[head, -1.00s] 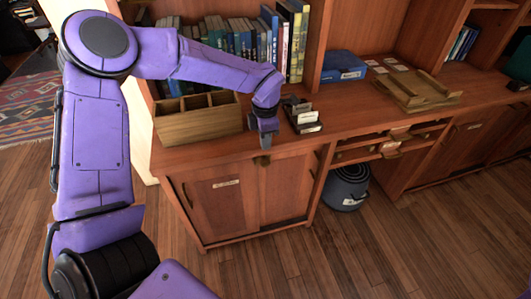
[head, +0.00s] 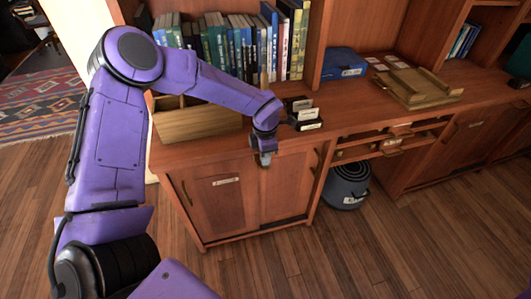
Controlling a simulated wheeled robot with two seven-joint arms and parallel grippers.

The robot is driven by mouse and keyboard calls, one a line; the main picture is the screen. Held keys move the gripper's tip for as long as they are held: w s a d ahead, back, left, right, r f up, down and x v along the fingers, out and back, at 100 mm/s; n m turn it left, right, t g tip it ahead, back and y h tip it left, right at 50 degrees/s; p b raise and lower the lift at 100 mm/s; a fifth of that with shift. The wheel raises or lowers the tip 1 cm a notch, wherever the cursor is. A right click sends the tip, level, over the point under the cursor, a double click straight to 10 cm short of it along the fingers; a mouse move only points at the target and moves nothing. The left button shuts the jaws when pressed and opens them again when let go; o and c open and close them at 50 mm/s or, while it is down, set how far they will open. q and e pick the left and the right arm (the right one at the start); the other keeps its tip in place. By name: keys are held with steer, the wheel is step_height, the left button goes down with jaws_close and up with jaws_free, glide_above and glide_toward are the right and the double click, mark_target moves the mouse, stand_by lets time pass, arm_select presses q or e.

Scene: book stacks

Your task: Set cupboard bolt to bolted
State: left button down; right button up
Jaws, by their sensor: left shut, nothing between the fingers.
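The wooden cupboard (head: 222,213) stands under the counter, and its two doors look closed. A pale label (head: 226,181) is on its left door. My left gripper (head: 265,159) is shut and points down at the top of the cupboard front, near where the doors meet. It hides the bolt, so I cannot tell the bolt's position or whether the fingers touch it. My right gripper is not in view.
On the counter (head: 345,108) are a wooden divided box (head: 198,124), a dark card holder (head: 304,117), a blue box (head: 343,63) and a wooden tray (head: 421,86). Books stand behind. A blue pot (head: 345,186) is on the floor right of the cupboard.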

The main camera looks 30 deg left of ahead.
arm_select(q)
steer(key=shift+s+f, duration=0.15)
steer(key=shift+f, duration=0.1)
steer(key=r+p, duration=0.4)
steer(key=r, duration=0.1)
steer(key=shift+w+r+p, duration=0.2)
steer(key=shift+r+p, duration=0.05)
steer(key=shift+p, duration=0.15)
step_height(320, 180, up, 9)
steer(key=b, duration=0.1)
steer(key=shift+s+f, duration=0.15)
